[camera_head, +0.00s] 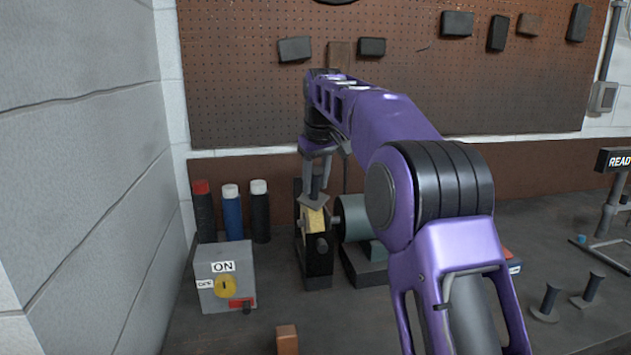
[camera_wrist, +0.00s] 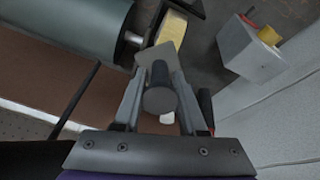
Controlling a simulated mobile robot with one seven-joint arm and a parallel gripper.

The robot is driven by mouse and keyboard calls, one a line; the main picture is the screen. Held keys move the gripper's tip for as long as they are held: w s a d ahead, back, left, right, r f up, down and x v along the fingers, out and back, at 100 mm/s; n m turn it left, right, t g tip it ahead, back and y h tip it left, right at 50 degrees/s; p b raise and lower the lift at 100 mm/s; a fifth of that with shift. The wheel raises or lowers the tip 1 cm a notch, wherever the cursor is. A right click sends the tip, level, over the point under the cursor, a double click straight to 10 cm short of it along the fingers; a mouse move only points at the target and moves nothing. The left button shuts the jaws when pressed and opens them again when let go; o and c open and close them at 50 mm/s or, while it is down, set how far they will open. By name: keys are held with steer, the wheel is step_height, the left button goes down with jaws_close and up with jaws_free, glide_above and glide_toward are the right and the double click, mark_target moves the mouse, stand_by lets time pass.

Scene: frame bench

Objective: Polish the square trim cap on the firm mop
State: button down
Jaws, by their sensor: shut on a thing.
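My gripper (camera_head: 318,165) is shut on the dark round stem (camera_wrist: 159,98) of the square trim cap. The cap's grey square plate (camera_head: 313,202) faces down, away from the fingers. It also shows in the wrist view (camera_wrist: 150,56). A yellow mop (camera_head: 314,221) sits in a dark housing just below the plate. In the wrist view the mop (camera_wrist: 172,28) lies right beyond the plate's edge. The plate overlaps the mop in both views; I cannot tell if they touch. The plate's working face is hidden. No marking shows whether this mop is the firm one.
The green motor (camera_head: 358,218) stands right of the mop. A grey switch box (camera_head: 212,262) marked ON stands front left, with several capped bottles (camera_head: 232,215) behind it. A brown block (camera_head: 287,340) lies in front. Stemmed pieces (camera_head: 549,300) and a READ sign (camera_head: 618,160) stand right.

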steer(key=shift+r+p, duration=1.1)
steer(key=shift+p, duration=0.15)
steer(key=shift+f+b, duration=0.55)
steer(key=shift+f, duration=0.55)
steer(key=shift+r, duration=0.1)
stand_by(1.0)
steer(key=shift+r+p, duration=0.55)
steer(key=shift+r, duration=0.4)
steer(key=shift+f+b, duration=0.4)
steer(key=shift+f, duration=0.45)
stand_by(1.6)
steer(key=shift+r+p, duration=0.4)
steer(key=shift+r, duration=0.45)
